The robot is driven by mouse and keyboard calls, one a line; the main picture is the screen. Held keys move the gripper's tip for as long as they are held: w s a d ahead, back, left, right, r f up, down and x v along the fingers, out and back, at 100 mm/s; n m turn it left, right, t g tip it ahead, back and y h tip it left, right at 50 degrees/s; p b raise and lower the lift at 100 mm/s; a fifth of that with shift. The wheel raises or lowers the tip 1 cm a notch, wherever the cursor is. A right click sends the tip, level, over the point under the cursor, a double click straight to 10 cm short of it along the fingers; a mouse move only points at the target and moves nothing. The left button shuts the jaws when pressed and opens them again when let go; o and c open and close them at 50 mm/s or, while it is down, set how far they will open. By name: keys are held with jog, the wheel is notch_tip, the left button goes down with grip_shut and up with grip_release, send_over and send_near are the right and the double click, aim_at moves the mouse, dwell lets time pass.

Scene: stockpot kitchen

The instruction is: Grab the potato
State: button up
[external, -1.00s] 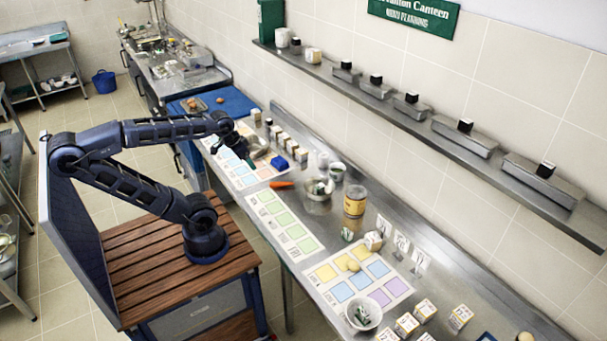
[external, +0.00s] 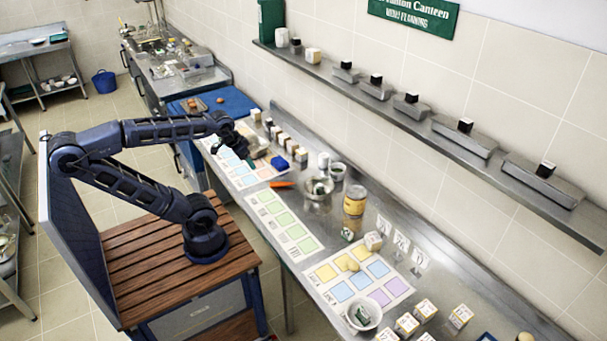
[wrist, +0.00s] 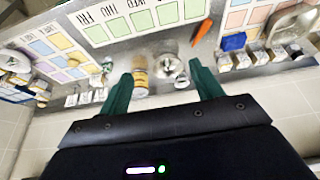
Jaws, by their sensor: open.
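A pale yellow-tan lump that looks like the potato (external: 353,265) lies on the meal card with yellow, blue and purple squares (external: 362,301), on the near part of the steel counter. My gripper (external: 250,162) is far from it, above the far part of the counter near the blue block (external: 279,162). In the wrist view its two green fingers are apart with nothing held between them (wrist: 161,72).
A white bowl (external: 363,315) and several small boxes (external: 406,324) are near the potato. A wall shelf (external: 392,110) runs above the counter.

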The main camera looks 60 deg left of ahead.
jog(key=w+d+f+m+g, duration=0.1)
jog(key=w+d+f+m, duration=0.15)
jog(key=w+d, duration=0.2)
jog(key=w+d+f+m, duration=0.2)
jog(key=w+d+m, duration=0.1)
jog(key=w, duration=0.3)
jog(key=m+g+h, duration=0.5)
jog(key=m+h, duration=0.1)
jog(key=m, duration=0.9)
send_near(353, 266)
jog(key=shift+w+d+f, duration=0.1)
jog(key=shift+w+f, duration=0.1)
jog(key=shift+f, duration=0.45)
jog(key=shift+w+d+f, duration=0.1)
jog(key=shift+w+f, duration=0.1)
jog(key=shift+f, duration=0.5)
jog(key=shift+w+f, duration=0.15)
jog(key=shift+f, duration=0.5)
jog(key=shift+x, duration=2.6)
jog(key=shift+s, duration=0.15)
jog(key=c, duration=1.1)
